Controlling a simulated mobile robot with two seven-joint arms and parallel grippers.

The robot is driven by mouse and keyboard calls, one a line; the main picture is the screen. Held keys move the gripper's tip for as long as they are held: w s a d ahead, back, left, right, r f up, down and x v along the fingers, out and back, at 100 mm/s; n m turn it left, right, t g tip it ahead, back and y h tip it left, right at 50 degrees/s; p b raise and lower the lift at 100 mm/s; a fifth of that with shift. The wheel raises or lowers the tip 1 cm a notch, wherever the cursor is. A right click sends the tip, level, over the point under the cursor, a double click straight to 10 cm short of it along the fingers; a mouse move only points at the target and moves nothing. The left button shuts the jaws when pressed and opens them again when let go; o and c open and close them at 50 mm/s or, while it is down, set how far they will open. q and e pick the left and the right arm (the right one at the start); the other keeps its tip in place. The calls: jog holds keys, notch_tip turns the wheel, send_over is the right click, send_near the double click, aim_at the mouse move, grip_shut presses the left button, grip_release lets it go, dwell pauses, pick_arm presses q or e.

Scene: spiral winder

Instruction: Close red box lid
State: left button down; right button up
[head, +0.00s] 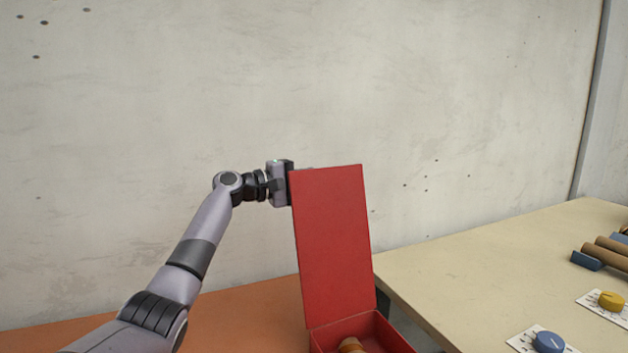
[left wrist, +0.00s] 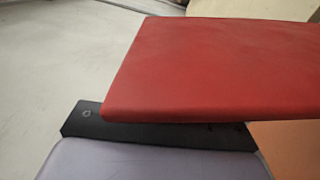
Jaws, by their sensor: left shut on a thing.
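The red box (head: 375,331) stands at the bottom of the head view, with its lid (head: 333,245) raised nearly upright. A round wooden-looking piece (head: 351,346) shows inside the box. My left gripper (head: 291,184) is at the lid's upper left edge and is shut on the lid; its fingertips are partly hidden behind the lid. In the left wrist view the lid (left wrist: 220,70) spans the picture above a dark finger (left wrist: 140,134). My right gripper is not in view.
The box stands by an orange surface (head: 245,315). A beige table (head: 480,260) to the right holds a blue knob (head: 548,342), a yellow knob (head: 610,300) and brown rolls (head: 606,254). A bare concrete wall (head: 150,100) is behind.

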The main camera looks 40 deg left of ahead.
pick_arm(q)
jog(key=s+d+r+m, duration=0.1)
jog(key=s+d+m, duration=0.2)
jog(key=d, duration=0.5)
jog(key=s+d+m+p, duration=0.1)
jog(key=s+d+m, duration=0.2)
jog(key=s+d, duration=0.2)
jog(key=shift+s+d+r+m+p, duration=0.15)
jog(key=shift+d+r+m+p, duration=0.2)
jog(key=shift+d, duration=1.2)
